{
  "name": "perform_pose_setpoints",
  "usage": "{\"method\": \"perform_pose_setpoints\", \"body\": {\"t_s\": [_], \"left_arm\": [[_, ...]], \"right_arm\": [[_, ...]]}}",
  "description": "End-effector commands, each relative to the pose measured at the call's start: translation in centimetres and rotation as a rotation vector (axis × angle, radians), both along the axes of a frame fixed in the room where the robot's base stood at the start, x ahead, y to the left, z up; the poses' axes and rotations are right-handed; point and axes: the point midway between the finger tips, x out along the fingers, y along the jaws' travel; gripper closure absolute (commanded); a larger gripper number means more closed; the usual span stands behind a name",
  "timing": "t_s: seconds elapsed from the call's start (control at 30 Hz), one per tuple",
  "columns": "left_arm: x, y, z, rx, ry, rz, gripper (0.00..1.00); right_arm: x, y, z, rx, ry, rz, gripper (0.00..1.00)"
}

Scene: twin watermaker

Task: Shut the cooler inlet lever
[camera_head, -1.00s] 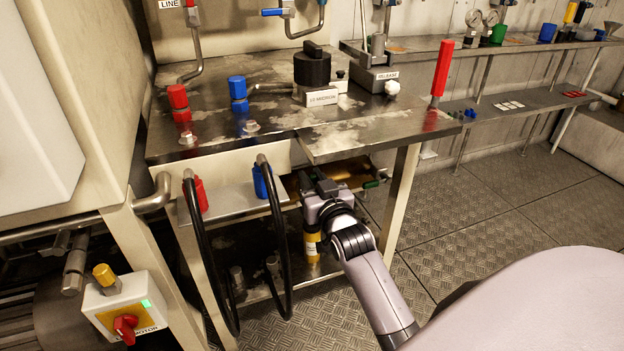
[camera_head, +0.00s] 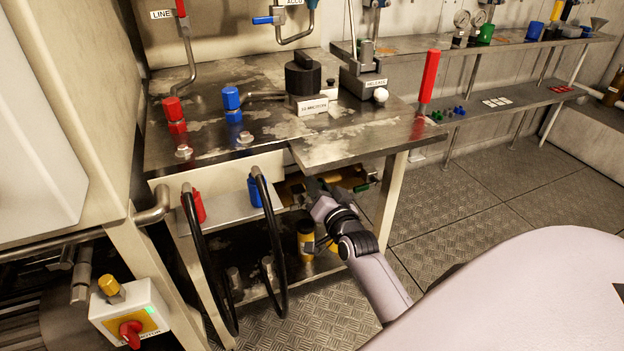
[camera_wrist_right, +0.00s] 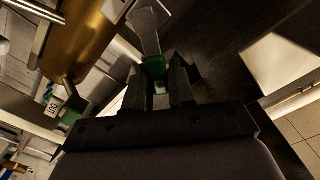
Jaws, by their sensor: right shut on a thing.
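My right gripper (camera_head: 314,187) is under the workbench's overhanging top, at the shelf below. In the right wrist view, the right gripper (camera_wrist_right: 160,85) is shut on the green end of a flat metal lever (camera_wrist_right: 146,30), taken to be the cooler inlet lever. The fingers cover the sides of the green grip. The brass cooler body (camera_wrist_right: 82,40) lies to the left of it. In the head view, the brass cooler (camera_head: 290,190) is mostly hidden under the bench top. A second green handle (camera_head: 366,185) shows right of the gripper. My left gripper is not in view.
The bench top (camera_head: 350,150) overhangs close above the gripper. Two black hoses (camera_head: 275,240) loop down to its left. A yellow cylinder (camera_head: 305,240) stands below it. A tag (camera_wrist_right: 55,104) sits by another green handle (camera_wrist_right: 70,118). Open floor lies to the right.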

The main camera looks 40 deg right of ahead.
Motion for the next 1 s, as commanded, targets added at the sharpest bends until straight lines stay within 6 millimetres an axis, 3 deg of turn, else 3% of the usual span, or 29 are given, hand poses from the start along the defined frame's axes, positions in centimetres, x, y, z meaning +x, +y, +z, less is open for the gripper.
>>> {"method": "perform_pose_setpoints", "body": {"t_s": [0.6,1.0], "left_arm": [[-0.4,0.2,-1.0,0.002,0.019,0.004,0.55],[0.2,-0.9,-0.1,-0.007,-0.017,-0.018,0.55]], "right_arm": [[-0.4,-2.1,-2.6,0.563,-0.139,0.0,1.0],[-0.4,-2.4,-4.0,0.826,-0.204,0.001,1.0]]}}
